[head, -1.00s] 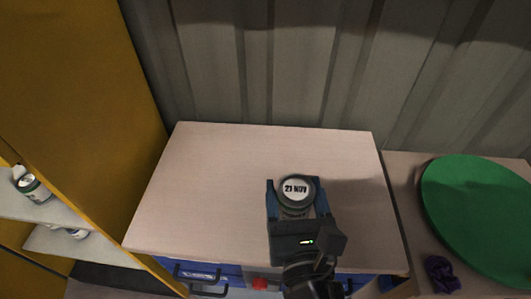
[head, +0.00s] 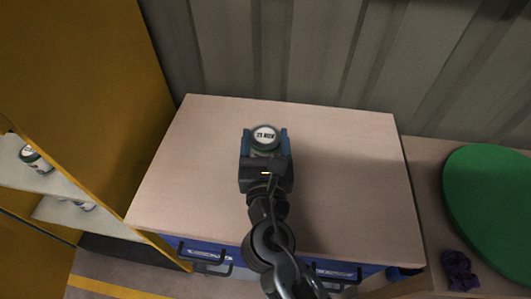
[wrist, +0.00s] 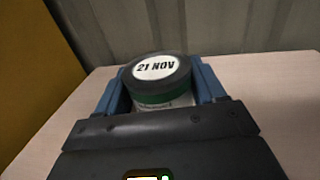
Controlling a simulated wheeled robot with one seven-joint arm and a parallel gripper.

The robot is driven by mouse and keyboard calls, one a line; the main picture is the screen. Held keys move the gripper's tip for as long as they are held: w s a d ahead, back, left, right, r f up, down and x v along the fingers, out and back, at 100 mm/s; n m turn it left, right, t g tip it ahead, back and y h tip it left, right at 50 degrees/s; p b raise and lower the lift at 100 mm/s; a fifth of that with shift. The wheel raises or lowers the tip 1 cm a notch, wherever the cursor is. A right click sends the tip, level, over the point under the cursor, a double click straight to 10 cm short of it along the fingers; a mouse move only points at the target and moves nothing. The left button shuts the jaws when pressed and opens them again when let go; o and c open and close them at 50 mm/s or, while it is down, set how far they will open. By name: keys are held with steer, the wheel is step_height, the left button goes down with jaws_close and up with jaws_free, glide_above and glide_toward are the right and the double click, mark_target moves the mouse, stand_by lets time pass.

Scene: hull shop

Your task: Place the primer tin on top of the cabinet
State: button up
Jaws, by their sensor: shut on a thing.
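The primer tin (head: 264,138) has a white lid label reading "21 NOV", a dark rim and a green band. My gripper (head: 265,143) is shut on it, with a blue finger on each side. In the wrist view the tin (wrist: 158,80) stands upright between the fingers of my gripper (wrist: 160,92). The cabinet (head: 345,150) has a bare pale top and blue drawers. The tin is over the middle-left part of that top. The tin's base is hidden, so I cannot tell whether it touches the top.
A yellow open cupboard (head: 100,90) at left holds other tins (head: 36,158) on its shelves. A corrugated wall (head: 290,50) rises behind. At right, a lower surface carries a green disc (head: 495,205) and a dark purple cloth (head: 459,270). The cabinet top around the tin is clear.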

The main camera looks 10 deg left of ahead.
mark_target(265, 154)
steer(key=shift+f+b, duration=0.65)
steer(key=shift+f, duration=1.25)
steer(key=shift+f, duration=0.1)
steer(key=o, duration=1.3)
steer(key=shift+s, duration=0.15)
steer(key=s, duration=0.4)
steer(key=s+d, duration=0.1)
steer(key=s, duration=0.6)
steer(key=shift+s+d+b, duration=0.25)
steer(key=shift+s+b, duration=0.1)
